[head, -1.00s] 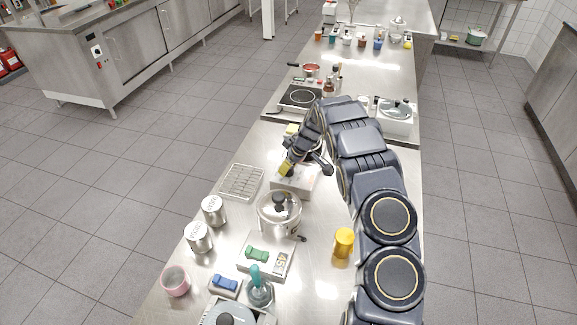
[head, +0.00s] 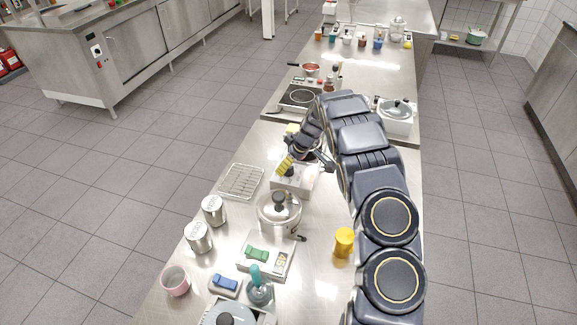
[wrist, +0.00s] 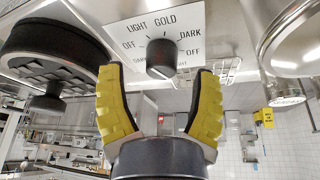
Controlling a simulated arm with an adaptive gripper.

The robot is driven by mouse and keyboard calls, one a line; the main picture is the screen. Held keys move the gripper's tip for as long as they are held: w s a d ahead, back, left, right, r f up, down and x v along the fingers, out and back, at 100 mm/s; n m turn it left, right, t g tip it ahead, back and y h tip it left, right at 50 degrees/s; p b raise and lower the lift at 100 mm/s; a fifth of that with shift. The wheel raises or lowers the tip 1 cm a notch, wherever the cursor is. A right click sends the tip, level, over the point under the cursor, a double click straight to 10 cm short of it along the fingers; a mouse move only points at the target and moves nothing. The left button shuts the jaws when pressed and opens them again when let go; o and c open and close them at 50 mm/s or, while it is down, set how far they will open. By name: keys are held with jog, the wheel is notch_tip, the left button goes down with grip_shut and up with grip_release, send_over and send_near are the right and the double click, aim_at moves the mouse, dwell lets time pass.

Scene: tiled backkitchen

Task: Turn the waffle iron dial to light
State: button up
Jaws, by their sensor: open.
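The waffle iron's dial (wrist: 160,58) is a black round knob on a pale panel (wrist: 190,20) in the wrist view. Printed words OFF, LIGHT, GOLD, DARK and OFF surround it, with more words partly hidden below. I cannot tell where its pointer stands. The waffle iron's dark round plate (wrist: 52,45) with a grid face is at left. My gripper (wrist: 160,85) has two yellow-padded fingers spread apart, just short of the dial, with the dial between and beyond their tips. In the head view my gripper (head: 285,163) is over the waffle iron's pale base (head: 300,183); my arm hides part of it.
A lidded steel pot (head: 279,213) stands in front of the waffle iron, and a wire rack (head: 241,181) lies to its left. A yellow cup (head: 344,241) stands at the right. Steel canisters (head: 214,210) are at the left; a hotplate (head: 300,97) is behind.

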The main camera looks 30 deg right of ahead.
jog(key=v, duration=1)
jog(key=shift+s+r, duration=0.15)
jog(key=shift+r, duration=0.1)
